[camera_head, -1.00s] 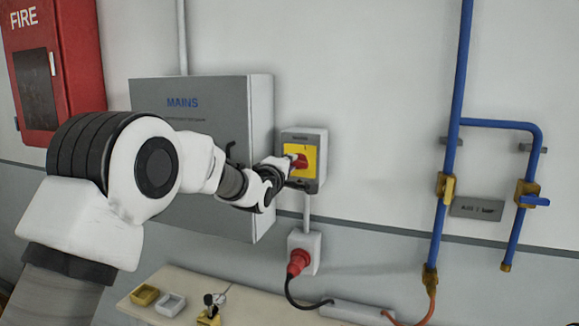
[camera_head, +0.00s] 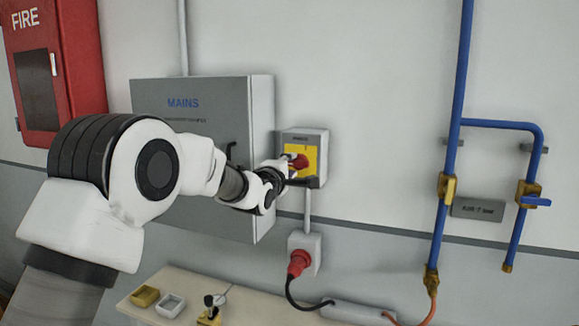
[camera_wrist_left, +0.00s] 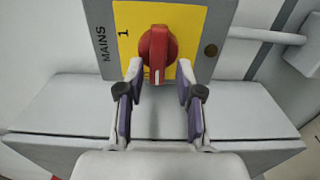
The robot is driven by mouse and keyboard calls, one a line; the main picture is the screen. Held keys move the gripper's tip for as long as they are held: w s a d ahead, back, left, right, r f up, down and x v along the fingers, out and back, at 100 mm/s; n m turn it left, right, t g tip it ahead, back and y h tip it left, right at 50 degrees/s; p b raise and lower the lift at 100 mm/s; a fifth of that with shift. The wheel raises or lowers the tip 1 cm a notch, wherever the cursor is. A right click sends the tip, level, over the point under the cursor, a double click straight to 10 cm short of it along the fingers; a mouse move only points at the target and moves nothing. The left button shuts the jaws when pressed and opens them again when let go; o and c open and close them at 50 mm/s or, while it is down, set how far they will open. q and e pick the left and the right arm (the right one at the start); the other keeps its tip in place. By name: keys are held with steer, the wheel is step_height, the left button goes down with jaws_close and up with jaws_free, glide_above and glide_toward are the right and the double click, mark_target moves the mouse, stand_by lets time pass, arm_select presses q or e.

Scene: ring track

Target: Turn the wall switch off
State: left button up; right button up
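The wall switch (camera_head: 316,147) is a grey box with a yellow plate and a red rotary knob (camera_head: 299,161). In the left wrist view the red knob (camera_wrist_left: 157,50) is upright in the picture, with a white mark at its lower end. A "1" is printed on the yellow plate (camera_wrist_left: 190,18) at upper left. My left gripper (camera_wrist_left: 160,76) is open, its two fingers either side of the knob's lower end with gaps visible; contact is not evident. In the head view the left gripper (camera_head: 294,178) is just in front of the switch, partly covering its lower left. My right gripper is out of view.
A grey MAINS cabinet (camera_head: 190,98) stands out from the wall left of the switch. Below are a red plug (camera_head: 299,262) in a socket and a bench (camera_head: 140,308) with small trays. Blue pipes (camera_head: 455,110) with valves are at right, a red fire cabinet (camera_head: 75,60) at upper left.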

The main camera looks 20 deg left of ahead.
arm_select(q)
steer(key=shift+r, duration=0.1)
steer(key=s, duration=1.2)
steer(key=shift+a, duration=0.2)
